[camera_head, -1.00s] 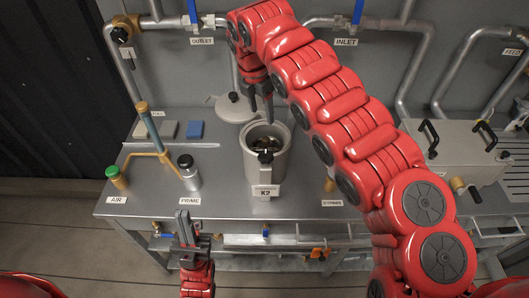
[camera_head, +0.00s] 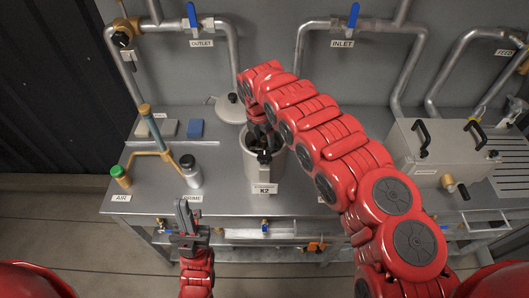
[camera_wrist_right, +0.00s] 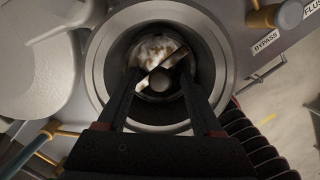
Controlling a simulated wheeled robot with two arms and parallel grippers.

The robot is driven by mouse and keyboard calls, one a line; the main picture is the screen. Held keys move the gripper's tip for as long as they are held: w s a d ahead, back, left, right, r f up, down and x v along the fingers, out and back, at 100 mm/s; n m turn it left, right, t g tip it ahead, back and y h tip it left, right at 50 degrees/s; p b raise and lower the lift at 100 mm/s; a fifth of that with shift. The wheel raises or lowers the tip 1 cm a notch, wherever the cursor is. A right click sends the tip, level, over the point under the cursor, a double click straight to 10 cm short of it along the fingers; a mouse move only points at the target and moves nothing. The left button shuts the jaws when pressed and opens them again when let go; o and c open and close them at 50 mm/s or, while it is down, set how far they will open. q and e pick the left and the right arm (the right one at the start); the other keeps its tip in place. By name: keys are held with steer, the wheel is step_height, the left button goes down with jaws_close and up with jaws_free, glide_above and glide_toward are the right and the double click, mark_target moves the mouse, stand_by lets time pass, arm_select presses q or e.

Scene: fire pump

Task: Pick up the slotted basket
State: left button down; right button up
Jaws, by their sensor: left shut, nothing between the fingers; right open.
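The slotted basket (camera_wrist_right: 152,52) sits down inside the grey strainer pot (camera_head: 262,178) labelled K2. In the right wrist view I see pale and brown debris in it and a light bar slanting across; its slots cannot be made out. My right gripper (camera_wrist_right: 160,78) is open and points down into the pot's mouth, its fingers on either side of the bar. I cannot tell whether they touch it. In the head view the right gripper (camera_head: 263,140) partly hides the opening. My left gripper (camera_head: 186,220) is shut and empty in front of the bench's front edge.
The round lid (camera_head: 229,112) lies on the bench behind the pot. A lidded metal box (camera_head: 435,150) is at the right. Pipes run along the back wall.

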steer(key=shift+w+d+f, duration=0.1)
steer(key=shift+w+f, duration=0.05)
steer(key=shift+f, duration=0.3)
jaws_close()
stand_by(1.1)
